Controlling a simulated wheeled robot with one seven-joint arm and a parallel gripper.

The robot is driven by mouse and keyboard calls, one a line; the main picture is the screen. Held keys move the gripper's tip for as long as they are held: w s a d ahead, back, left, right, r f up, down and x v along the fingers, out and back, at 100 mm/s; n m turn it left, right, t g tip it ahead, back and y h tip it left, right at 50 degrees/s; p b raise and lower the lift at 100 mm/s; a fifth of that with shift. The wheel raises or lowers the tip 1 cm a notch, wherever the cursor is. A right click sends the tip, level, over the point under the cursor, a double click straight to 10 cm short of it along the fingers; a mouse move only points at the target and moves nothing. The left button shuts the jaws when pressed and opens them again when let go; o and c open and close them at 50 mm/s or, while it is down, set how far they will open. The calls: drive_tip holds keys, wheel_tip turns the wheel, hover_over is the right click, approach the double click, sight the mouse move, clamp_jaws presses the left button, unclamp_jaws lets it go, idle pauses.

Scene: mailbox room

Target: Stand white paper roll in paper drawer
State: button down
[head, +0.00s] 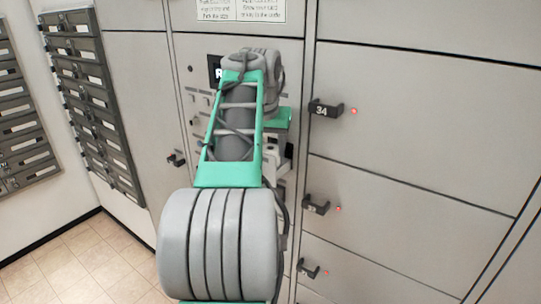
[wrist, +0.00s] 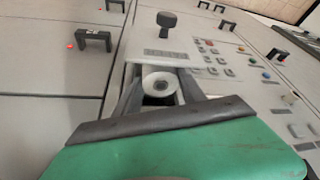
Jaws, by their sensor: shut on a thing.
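The white paper roll (wrist: 157,84) shows end-on in the wrist view, with a dark core in its middle. My gripper (wrist: 161,80) has its two grey fingers on either side of the roll and is shut on it.
A control panel with buttons (wrist: 222,62) lies right of the drawer, and a black knob (wrist: 167,20) stands beyond it. Locker doors with black handles, one marked 34 (head: 325,109), are on the right in the head view. Mailboxes (head: 95,100) line the left; tiled floor is clear.

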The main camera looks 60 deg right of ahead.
drive_tip(key=shift+d+f+p, duration=0.15)
drive_tip(key=shift+f+p, duration=0.15)
drive_tip(key=shift+f, duration=0.05)
drive_tip(key=shift+f, duration=0.1)
drive_tip(key=shift+f+b, duration=0.55)
